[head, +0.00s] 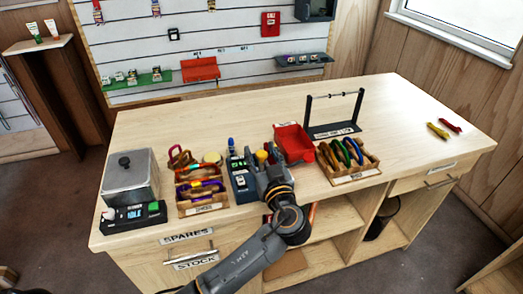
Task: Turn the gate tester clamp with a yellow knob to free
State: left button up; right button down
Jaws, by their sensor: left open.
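The gate tester (240,181) is a dark blue box near the front middle of the bench, with a small display or labels on its face. A yellow knob (262,156) shows at its right side, just beyond my left gripper (266,168). My left gripper is open, with its fingers at or around the knob. The gripper hides the lower part of the clamp, so I cannot tell whether the fingers touch it or which way the clamp is turned. My right gripper is not in view.
Left of the tester are a wooden tray (203,209) of carabiners and a scale with a metal box (131,182). Right are a red bin (294,143), another carabiner tray (356,177) and a black stand (334,131). The bench's right part is mostly clear.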

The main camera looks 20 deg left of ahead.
pick_arm(q)
grip_shut()
